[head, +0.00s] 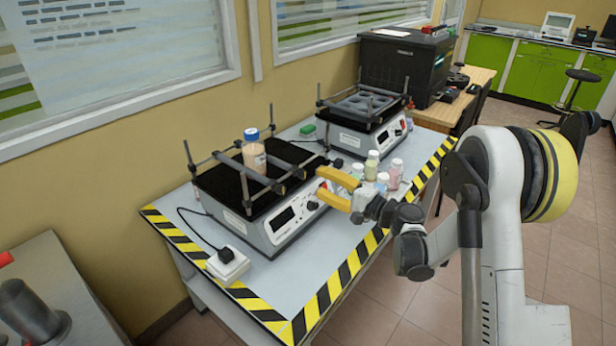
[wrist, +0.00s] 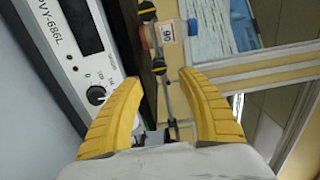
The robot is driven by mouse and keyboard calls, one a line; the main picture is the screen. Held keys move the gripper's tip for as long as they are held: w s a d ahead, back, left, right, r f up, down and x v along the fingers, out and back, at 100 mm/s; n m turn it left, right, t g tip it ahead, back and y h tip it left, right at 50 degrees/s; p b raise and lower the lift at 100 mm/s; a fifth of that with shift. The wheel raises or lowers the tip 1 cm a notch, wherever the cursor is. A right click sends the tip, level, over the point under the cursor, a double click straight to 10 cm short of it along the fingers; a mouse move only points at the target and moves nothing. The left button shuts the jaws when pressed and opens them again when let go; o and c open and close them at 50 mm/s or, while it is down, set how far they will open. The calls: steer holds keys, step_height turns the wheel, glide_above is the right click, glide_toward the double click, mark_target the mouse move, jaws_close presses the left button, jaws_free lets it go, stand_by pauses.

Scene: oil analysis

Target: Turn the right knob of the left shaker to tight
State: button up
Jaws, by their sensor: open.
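The left shaker (head: 287,221) is a white box with a black top and metal rods, on the table's near part. A bottle with a blue cap (head: 254,156) stands on it between the bars. Dark clamp knobs (head: 299,174) sit along its right side; black knobs (wrist: 159,66) also show on a rod in the wrist view. I cannot tell for sure which is the right knob, or its tightness. My gripper (head: 320,183) has yellow fingers, open and empty, beside the shaker's right front corner. In the wrist view, the rod and knobs lie beyond the gap between the fingers (wrist: 160,80).
A second shaker (head: 363,138) stands further back. Several small bottles (head: 372,165) stand close behind my gripper. The front panel's black dial (wrist: 96,95) lies near my left finger in the wrist view. A white power socket (head: 228,264) sits at the table's front left.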

steer(key=v, duration=0.5)
steer(key=shift+r, duration=0.1)
steer(key=s+r+n+g+h, duration=0.2)
steer(key=s+r+h, duration=0.1)
steer(key=s, duration=0.3)
steer(key=s+r+n+g+h, duration=0.1)
steer(key=s+r+n+h, duration=0.2)
steer(key=s, duration=0.4)
steer(key=s+d+n+h, duration=0.1)
steer(key=s+d+h, duration=0.3)
steer(key=s, duration=0.5)
steer(key=s+d+n+h, duration=0.1)
steer(key=s+d+h, duration=0.3)
steer(key=s+d, duration=0.4)
steer(key=shift+s+f+n+g, duration=0.4)
steer(key=shift+s, duration=0.5)
steer(key=shift+a, duration=0.15)
